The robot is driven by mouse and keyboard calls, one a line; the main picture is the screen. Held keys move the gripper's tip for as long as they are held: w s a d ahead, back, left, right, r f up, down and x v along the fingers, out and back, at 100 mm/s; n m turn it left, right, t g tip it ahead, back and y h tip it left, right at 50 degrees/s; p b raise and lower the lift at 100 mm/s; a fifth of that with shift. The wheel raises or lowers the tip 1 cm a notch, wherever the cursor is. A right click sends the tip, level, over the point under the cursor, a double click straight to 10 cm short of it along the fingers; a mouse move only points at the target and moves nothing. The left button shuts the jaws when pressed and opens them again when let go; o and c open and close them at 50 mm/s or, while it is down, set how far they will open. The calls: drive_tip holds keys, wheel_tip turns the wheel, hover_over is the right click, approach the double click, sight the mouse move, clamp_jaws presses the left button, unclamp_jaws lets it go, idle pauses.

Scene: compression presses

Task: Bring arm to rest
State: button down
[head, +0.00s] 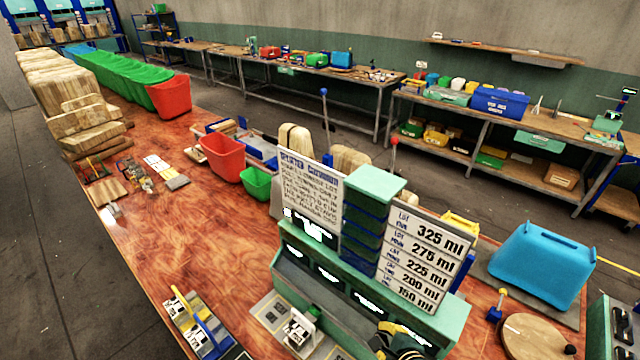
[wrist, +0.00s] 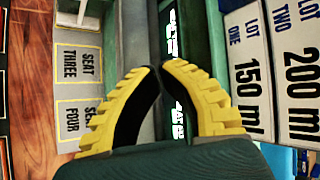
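My gripper (wrist: 160,68) has yellow ribbed fingers with black inner sides. In the wrist view its fingertips meet, or nearly meet, with nothing seen between them. In the head view my gripper (head: 398,338) is at the bottom edge, in front of the lower right part of the green press station (head: 440,320). The rest of my arm is out of the picture there. The wrist view looks down on the station's front, with seat cards (wrist: 80,65) on the left and lot labels (wrist: 250,75) on the right. Whether the fingers touch the station cannot be told.
A blue case (head: 540,265) is to the right. Red (head: 222,157) and green bins (head: 256,183) stand behind. Open tabletop lies left (head: 150,250).

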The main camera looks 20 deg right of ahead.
drive_tip(key=w+a+r+n+t+p, duration=0.15)
drive_tip(key=a+r+n, duration=0.3)
drive_tip(key=r, duration=0.65)
drive_tip(key=w+a+r+n+t+y+p, duration=0.1)
drive_tip(key=w+a+r+n+t, duration=0.15)
drive_tip(key=a+r, duration=0.6)
drive_tip(key=w+a+r+n+t+p, duration=0.1)
drive_tip(key=a+r+n+t, duration=0.2)
drive_tip(key=r, duration=1)
drive_tip(key=s+a+r+n+t, duration=0.1)
drive_tip(key=s+r+n+t, duration=0.1)
drive_tip(key=s+r+n, duration=0.4)
drive_tip(key=s+a+r+n+t+p, duration=0.1)
drive_tip(key=s+r+n+t, duration=0.2)
drive_tip(key=r, duration=1.1)
drive_tip(key=s+n, duration=0.3)
drive_tip(key=n, duration=0.2)
drive_tip(key=shift+r+h, duration=0.2)
drive_tip(key=shift+h, duration=0.2)
drive_tip(key=shift+a, duration=0.1)
